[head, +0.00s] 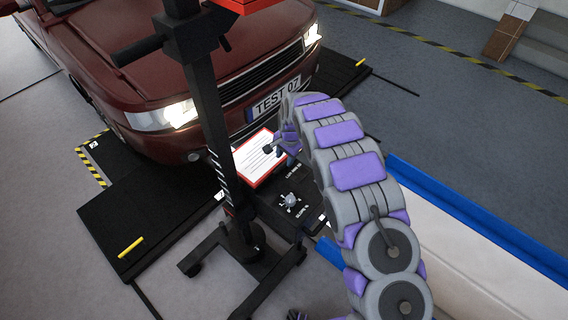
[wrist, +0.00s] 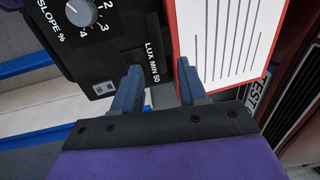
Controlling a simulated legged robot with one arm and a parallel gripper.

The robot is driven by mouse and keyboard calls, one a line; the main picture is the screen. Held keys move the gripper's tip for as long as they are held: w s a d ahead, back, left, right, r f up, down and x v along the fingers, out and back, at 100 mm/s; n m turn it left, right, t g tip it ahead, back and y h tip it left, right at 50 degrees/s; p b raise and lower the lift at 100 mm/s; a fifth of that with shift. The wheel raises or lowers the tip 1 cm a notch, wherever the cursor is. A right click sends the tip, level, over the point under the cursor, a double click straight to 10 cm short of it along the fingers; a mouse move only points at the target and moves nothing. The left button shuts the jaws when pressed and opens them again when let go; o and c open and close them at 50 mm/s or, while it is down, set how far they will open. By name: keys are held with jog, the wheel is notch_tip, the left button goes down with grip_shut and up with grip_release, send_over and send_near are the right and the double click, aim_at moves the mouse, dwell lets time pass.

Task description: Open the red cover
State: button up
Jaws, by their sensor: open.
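The red cover (head: 252,160) has a red rim and a white face with printed lines. In the head view it sits on a black panel in front of the car, partly hidden by my arm. In the wrist view the cover (wrist: 225,40) fills the upper right, its red left edge beside the black panel. My gripper (wrist: 158,75) is open and empty. Its right finger overlaps the cover's lower left edge in the picture; I cannot tell whether they touch. Its left finger is over the black panel. In the head view my gripper (head: 279,149) is at the cover's right side.
A black panel (wrist: 120,50) with a slope dial (wrist: 82,12) adjoins the cover. A black upright stand (head: 212,120) on a wheeled base rises left of the cover. A dark red car (head: 150,75) with lit headlights stands behind. A blue-edged white bench (head: 470,250) is at right.

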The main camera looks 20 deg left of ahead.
aim_at(284, 164)
jog(key=f, duration=0.4)
jog(key=shift+w+a, duration=0.15)
jog(key=shift+a, duration=0.1)
jog(key=shift+r, duration=0.1)
jog(key=shift+c, duration=0.3)
grip_shut()
